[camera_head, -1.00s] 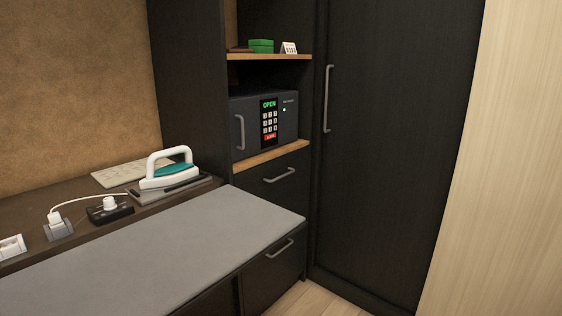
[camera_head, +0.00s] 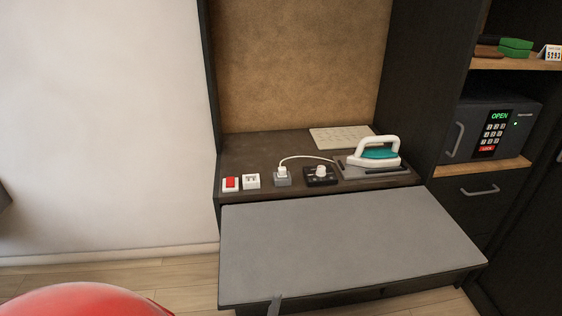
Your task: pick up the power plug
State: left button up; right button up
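The white power plug (camera_head: 282,170) stands upright in a small grey block (camera_head: 282,181) on the dark counter. A white cord arches from it to the right, toward the iron (camera_head: 378,154). The iron is white and teal and rests on a grey pad at the counter's right. Neither of my grippers can be made out in this view.
A red switch (camera_head: 231,184) and a white socket (camera_head: 251,181) sit left of the plug. A black box with a white knob (camera_head: 320,174) sits right of it. A bare grey board (camera_head: 340,245) lies in front. An open-marked safe (camera_head: 490,129) stands right.

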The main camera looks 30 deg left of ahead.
aim_at(282, 173)
jog(key=u, duration=1)
